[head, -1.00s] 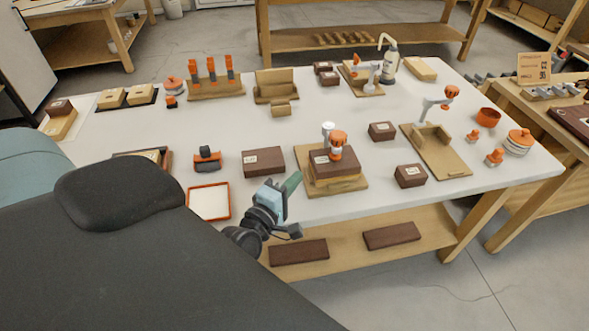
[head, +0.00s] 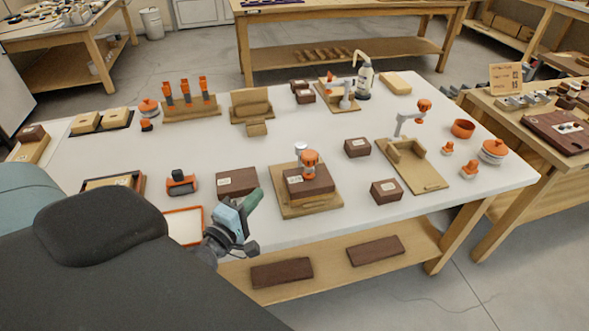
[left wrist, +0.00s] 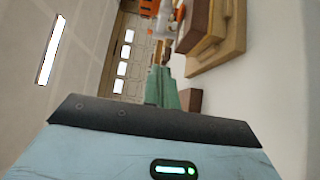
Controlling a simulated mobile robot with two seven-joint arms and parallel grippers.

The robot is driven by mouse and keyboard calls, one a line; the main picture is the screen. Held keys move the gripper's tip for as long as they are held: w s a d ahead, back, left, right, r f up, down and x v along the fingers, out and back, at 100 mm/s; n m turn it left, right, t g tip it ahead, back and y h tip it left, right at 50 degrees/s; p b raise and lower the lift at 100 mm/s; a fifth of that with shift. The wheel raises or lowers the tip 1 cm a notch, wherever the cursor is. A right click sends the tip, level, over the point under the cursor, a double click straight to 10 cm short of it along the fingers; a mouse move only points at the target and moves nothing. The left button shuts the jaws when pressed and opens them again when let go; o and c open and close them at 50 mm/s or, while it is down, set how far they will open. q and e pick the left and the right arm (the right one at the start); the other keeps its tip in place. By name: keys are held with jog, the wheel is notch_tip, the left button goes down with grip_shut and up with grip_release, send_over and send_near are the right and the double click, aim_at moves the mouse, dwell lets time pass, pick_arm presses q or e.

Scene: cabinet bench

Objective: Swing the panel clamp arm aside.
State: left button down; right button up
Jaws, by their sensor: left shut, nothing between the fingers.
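The panel clamp arm with its orange knob (head: 309,158) sits over a dark brown block (head: 312,187) on a tan wooden base (head: 300,210) at the front middle of the white table. My left gripper (head: 254,198) is at the table's front edge, left of this base and apart from it. Its green fingers are shut and empty. An orange and white part shows at the top there. My right gripper is not in view.
A brown box (head: 237,181) lies just left of the base, and another (head: 386,191) stands to its right. An orange-rimmed tray (head: 182,226) is beside my left arm. Similar clamp fixtures stand at right (head: 418,170) and at the back (head: 342,98).

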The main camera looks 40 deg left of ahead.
aim_at(294, 179)
pick_arm(q)
jog(key=w, duration=0.6)
jog(key=w+p, duration=0.1)
jog(key=w, duration=0.3)
jog(key=shift+w+a+r, duration=0.1)
jog(key=shift+a, duration=0.25)
jog(key=shift+w+d+p, duration=0.35)
jog(key=shift+w+d, duration=0.65)
jog(key=shift+w, duration=0.15)
jog(key=shift+w+d, duration=0.3)
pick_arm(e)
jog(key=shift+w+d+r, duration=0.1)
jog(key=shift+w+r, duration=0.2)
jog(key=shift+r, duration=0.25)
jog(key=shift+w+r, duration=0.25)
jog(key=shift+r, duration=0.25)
